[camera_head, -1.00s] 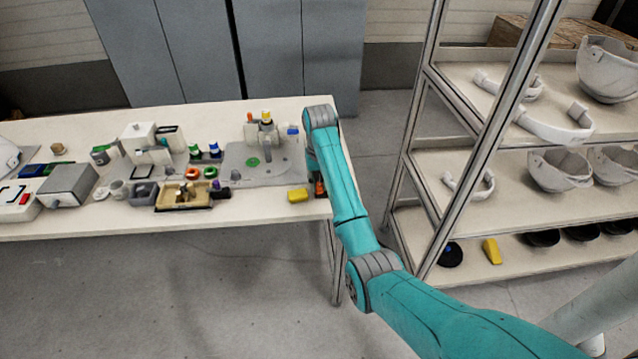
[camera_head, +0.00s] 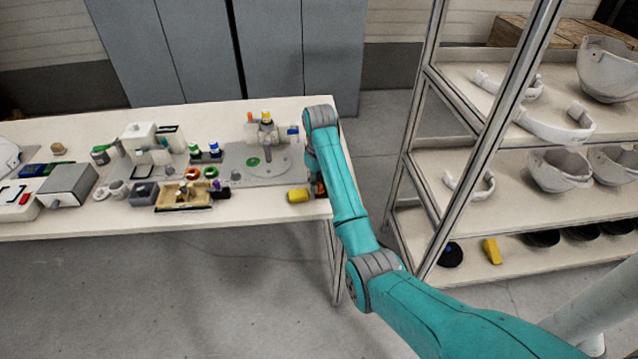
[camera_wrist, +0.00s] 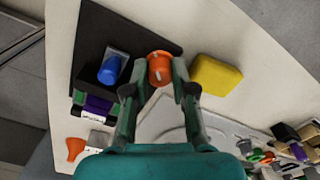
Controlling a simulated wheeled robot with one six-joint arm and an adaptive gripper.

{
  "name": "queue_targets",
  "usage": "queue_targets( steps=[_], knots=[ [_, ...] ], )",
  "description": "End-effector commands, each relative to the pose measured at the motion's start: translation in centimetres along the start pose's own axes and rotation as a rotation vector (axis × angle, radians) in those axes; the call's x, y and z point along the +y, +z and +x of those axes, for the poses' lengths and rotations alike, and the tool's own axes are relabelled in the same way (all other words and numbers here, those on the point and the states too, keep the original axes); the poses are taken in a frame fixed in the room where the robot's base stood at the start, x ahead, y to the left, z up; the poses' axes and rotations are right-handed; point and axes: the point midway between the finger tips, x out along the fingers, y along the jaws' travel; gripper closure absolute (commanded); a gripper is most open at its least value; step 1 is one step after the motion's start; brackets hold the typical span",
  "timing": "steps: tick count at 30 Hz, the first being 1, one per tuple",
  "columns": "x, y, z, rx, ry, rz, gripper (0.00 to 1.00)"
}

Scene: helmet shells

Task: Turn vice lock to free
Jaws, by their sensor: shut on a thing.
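An orange knob (camera_wrist: 160,68) with a pale line on its top sits at the edge of a black plate (camera_wrist: 98,42) in the wrist view; I take it for the vice lock. My gripper (camera_wrist: 161,78) is shut on this knob, one finger on each side. In the head view, the orange spot (camera_head: 320,188) shows at the table's right end, mostly hidden by my arm. A blue knob (camera_wrist: 109,70) stands on the same plate, left of the orange one.
A yellow block (camera_wrist: 215,74) lies close to the right of my gripper; the head view shows it too (camera_head: 298,195). A grey round fixture (camera_head: 285,165) and several small parts fill the table to the left. A shelf rack (camera_head: 420,160) stands to the right.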

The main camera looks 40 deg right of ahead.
Motion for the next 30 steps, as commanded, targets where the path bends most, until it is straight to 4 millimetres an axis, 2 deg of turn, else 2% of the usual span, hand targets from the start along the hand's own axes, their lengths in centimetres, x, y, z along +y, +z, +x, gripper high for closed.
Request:
queue_targets(
  steps=[8,9,11,24,30],
  knots=[
    [-0.02,0.03,0.07,-0.001,-0.001,0.0,1.0],
    [-0.02,0.03,0.07,-0.001,-0.001,0.0,0.65],
    [-0.02,0.03,0.06,-0.001,-0.001,0.0,0.5],
    [0.0,0.0,0.01,0.0,0.0,0.003,0.5],
    [0.01,0.0,0.0,0.0,0.0,0.075,0.5]
  ],
)
